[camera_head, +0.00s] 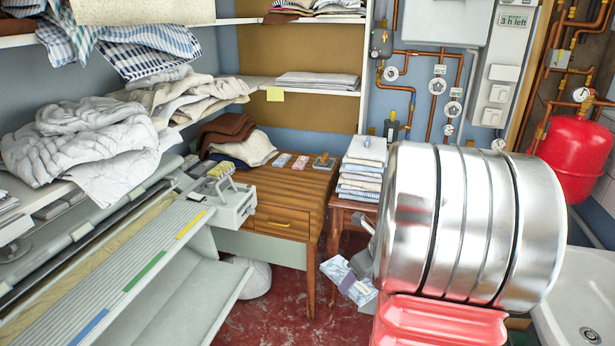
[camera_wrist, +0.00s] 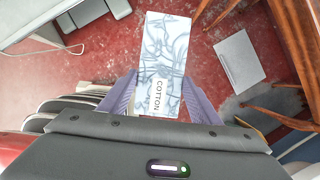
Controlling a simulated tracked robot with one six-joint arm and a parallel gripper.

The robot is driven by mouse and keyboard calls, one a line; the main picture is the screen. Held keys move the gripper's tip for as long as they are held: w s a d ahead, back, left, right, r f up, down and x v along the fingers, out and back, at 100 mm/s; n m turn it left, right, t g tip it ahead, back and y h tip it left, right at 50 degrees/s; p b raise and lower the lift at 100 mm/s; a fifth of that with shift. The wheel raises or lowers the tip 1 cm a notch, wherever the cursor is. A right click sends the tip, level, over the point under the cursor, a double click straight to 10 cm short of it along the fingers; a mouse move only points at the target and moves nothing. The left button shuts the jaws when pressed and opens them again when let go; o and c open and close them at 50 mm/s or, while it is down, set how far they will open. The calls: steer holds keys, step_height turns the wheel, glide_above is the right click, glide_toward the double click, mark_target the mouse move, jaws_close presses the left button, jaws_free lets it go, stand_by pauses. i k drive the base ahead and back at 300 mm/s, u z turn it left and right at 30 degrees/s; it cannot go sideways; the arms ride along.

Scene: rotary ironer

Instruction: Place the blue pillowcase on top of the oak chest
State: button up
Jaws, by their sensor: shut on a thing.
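My gripper (camera_wrist: 160,100) is shut on a flat, pale blue-and-white patterned folded packet (camera_wrist: 166,55) with a "COTTON" label, which I take to be the blue pillowcase. In the head view the packet (camera_head: 347,281) hangs tilted above the red floor, in front of the wooden furniture and left of the big metal drum. The gripper's fingers are mostly hidden there.
On the chest lie brown and cream cloths (camera_head: 247,149), small packets (camera_head: 291,161) and a brush (camera_head: 323,161); its front top is bare. A linen stack (camera_head: 360,180) stands on a small table to its right. The ironer (camera_head: 110,290) lies left.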

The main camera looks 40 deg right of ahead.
mark_target(301, 190)
steer(key=u, duration=0.35)
steer(key=i, duration=0.1)
steer(key=z, duration=2.2)
steer(key=i, duration=1.15)
steer(key=u, duration=1.2)
